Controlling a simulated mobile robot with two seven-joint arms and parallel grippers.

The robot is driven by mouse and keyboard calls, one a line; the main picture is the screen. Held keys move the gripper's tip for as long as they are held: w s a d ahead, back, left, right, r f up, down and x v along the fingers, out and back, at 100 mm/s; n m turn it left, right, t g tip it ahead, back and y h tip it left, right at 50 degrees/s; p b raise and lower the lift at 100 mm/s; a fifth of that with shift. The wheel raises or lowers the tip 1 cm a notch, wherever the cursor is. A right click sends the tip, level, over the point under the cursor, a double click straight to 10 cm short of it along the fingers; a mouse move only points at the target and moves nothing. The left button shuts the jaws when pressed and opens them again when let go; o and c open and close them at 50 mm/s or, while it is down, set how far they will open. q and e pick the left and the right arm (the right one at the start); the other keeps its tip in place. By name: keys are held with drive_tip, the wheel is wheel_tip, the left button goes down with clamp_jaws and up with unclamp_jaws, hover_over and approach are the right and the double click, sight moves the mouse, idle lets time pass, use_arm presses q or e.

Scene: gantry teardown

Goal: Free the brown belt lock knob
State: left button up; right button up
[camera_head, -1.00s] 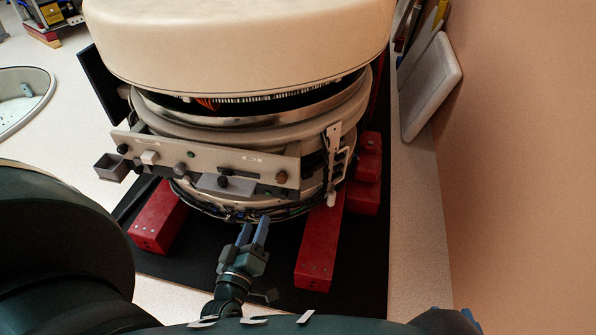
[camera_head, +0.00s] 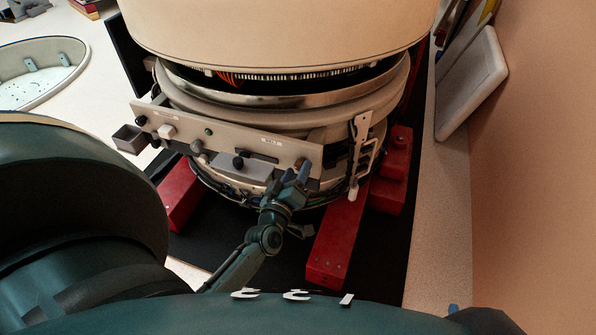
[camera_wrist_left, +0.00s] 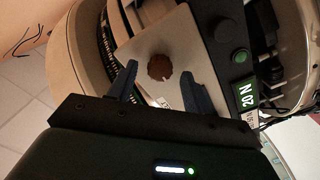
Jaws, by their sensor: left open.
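The brown belt lock knob (camera_wrist_left: 159,67) is round with a ridged rim and sits on a pale panel (camera_head: 220,140) on the gantry's front. In the wrist view it lies between the tips of my open left gripper (camera_wrist_left: 158,80), with a gap on each side. In the head view my left gripper (camera_head: 297,172) is at the panel's right end and its fingers largely cover the knob. At the bottom right edge of the head view, only a small blue tip and a dark part of my right side show; the right jaws cannot be made out.
Red feet (camera_head: 338,240) stand on a black mat (camera_head: 385,262) below. A wall is at right.

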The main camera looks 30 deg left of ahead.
use_arm(q)
drive_tip(key=shift+w+a, duration=0.2)
drive_tip(key=shift+w, duration=0.5)
drive_tip(key=shift+c, duration=0.4)
drive_tip(key=c, duration=0.9)
